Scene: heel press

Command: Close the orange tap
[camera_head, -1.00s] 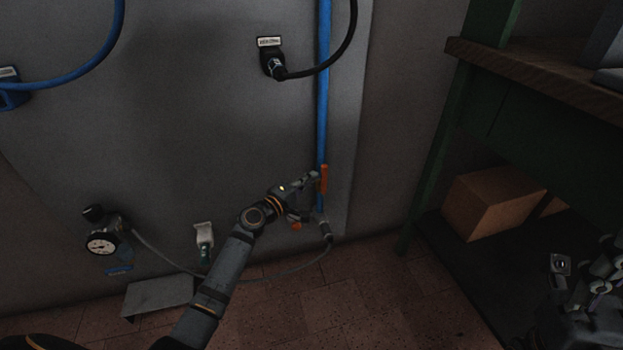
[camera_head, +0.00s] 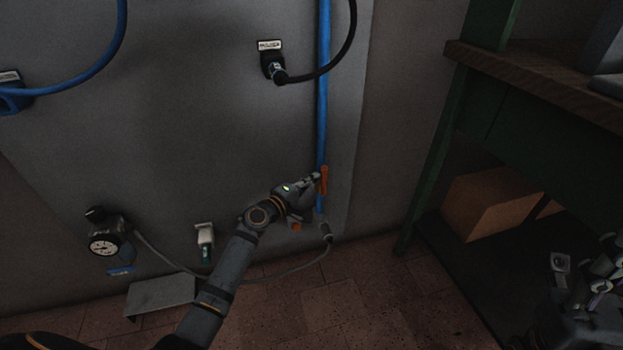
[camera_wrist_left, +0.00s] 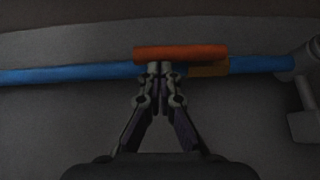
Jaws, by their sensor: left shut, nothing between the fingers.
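The orange tap (camera_head: 324,181) is a long handle on the blue pipe (camera_head: 323,95) that runs down the grey panel. In the head view the handle stands nearly upright, almost in line with the pipe. In the left wrist view the tap handle (camera_wrist_left: 180,52) lies along the pipe (camera_wrist_left: 95,72). My left gripper (camera_head: 314,177) is shut and empty, its fingertips against or just beside the handle. The fingertips (camera_wrist_left: 160,68) meet at the handle's near edge in the wrist view; contact is hard to tell. My right gripper (camera_head: 585,280) is at the lower right, its fingers unclear.
A pressure gauge (camera_head: 103,245) and a grey hose (camera_head: 280,279) are low on the left and centre. A black cable plug (camera_head: 275,68) sits higher on the panel. A green-legged bench (camera_head: 455,130) with a cardboard box (camera_head: 490,203) stands on the right. The floor between is clear.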

